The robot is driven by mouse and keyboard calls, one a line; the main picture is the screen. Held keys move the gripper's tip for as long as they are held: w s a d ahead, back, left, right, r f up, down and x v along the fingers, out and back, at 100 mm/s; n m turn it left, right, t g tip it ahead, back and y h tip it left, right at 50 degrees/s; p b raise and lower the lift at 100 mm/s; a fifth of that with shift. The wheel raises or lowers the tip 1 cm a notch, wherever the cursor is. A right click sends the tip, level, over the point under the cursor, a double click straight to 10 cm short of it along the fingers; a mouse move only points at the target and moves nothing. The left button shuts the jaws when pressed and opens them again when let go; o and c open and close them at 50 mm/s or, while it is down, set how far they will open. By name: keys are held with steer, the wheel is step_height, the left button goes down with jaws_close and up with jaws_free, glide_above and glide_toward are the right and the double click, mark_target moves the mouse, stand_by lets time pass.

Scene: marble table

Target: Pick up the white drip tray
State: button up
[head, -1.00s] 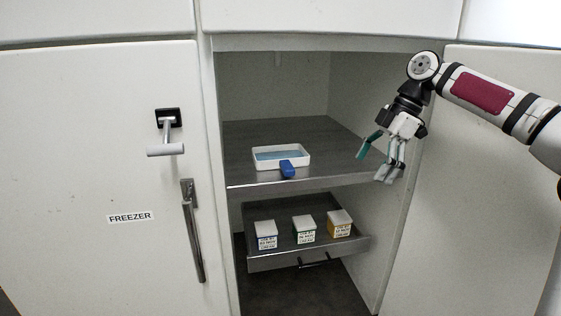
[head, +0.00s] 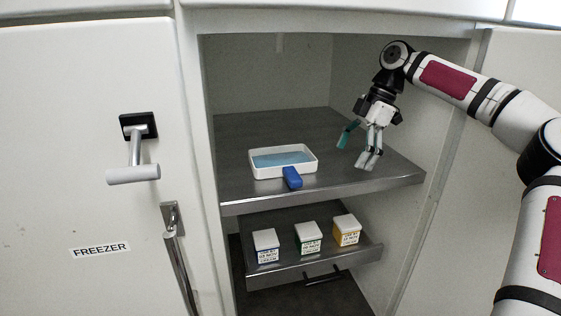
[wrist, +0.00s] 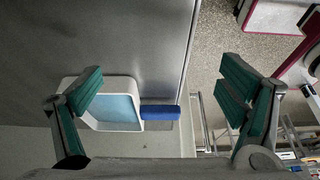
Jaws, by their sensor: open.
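The white drip tray (head: 313,160) sits on the upper metal shelf, towards its left side. It has a light blue inner floor and a blue block-shaped handle (head: 292,178) at its front. In the wrist view the tray (wrist: 138,86) shows at the left, partly behind a finger, with its blue handle (wrist: 160,112) pointing right. My gripper (head: 356,153) is open and empty, with green finger pads, to the right of the tray and apart from it. In the wrist view the open fingers (wrist: 166,95) stand far apart.
The upper shelf (head: 380,185) is bare around the tray. Below it, a pulled-out drawer (head: 268,275) holds three small white-lidded boxes (head: 310,238). Cabinet walls stand on both sides, and a freezer door (head: 60,160) with handles is at the left.

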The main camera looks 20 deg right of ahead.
steer(key=b, duration=0.1)
glide_toward(303, 168)
steer(key=s+f, duration=0.1)
steer(key=f, duration=0.1)
steer(key=s+f, duration=0.2)
steer(key=shift+s+a+f, duration=0.1)
steer(key=shift+s+f, duration=0.05)
steer(key=shift+s, duration=0.1)
steer(key=a+b, duration=0.1)
steer(key=a, duration=0.3)
steer(key=shift+a, duration=0.2)
steer(key=shift+d+b+x, duration=0.2)
steer(key=shift+b+x, duration=0.2)
steer(key=shift+x, duration=1.05)
steer(key=c, duration=1.3)
